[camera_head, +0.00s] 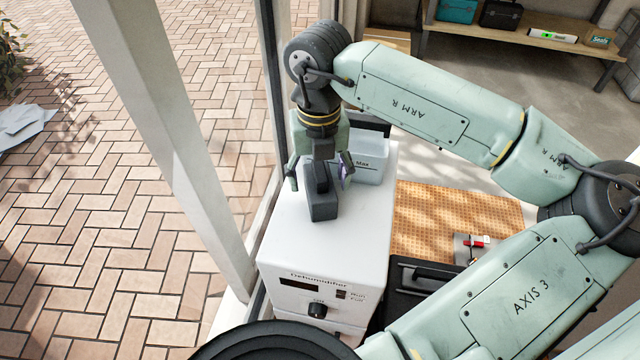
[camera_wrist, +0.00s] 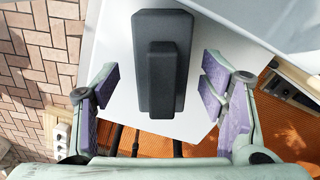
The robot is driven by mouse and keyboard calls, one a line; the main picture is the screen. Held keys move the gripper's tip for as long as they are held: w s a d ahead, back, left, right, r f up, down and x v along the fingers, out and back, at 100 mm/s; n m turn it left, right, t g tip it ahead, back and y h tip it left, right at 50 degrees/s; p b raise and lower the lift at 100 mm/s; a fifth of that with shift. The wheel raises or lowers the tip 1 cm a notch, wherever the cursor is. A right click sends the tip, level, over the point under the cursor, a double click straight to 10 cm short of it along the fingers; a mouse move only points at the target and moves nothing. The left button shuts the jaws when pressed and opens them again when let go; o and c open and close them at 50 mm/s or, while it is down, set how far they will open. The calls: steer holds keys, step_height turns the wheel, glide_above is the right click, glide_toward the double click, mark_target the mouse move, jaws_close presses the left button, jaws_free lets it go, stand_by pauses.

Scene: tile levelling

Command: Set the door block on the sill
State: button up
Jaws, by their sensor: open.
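The door block (camera_head: 322,208), dark grey with a raised grip, stands on the white top of the dehumidifier (camera_head: 350,215). In the wrist view the door block (camera_wrist: 144,30) lies ahead, between the two finger lines. My gripper (camera_head: 320,181) is over the block, open, with one finger on each side. In the wrist view my gripper (camera_wrist: 160,90) shows purple finger pads, with a visible gap between the block and each pad. A pale strip that looks like the sill (camera_head: 229,311) shows at the foot of the door frame, left of the dehumidifier; much of it is hidden.
A clear tank marked Max (camera_head: 371,167) sits behind the gripper. The white frame post (camera_head: 165,130) and a dark upright (camera_head: 268,80) stand left. Brick paving (camera_head: 100,220) lies outside. A shelf (camera_head: 520,50) with boxes is at the back right.

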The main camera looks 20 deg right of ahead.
step_height(320, 180, down, 3)
steer(key=shift+d+f, duration=0.1)
jaws_close()
stand_by(0.9)
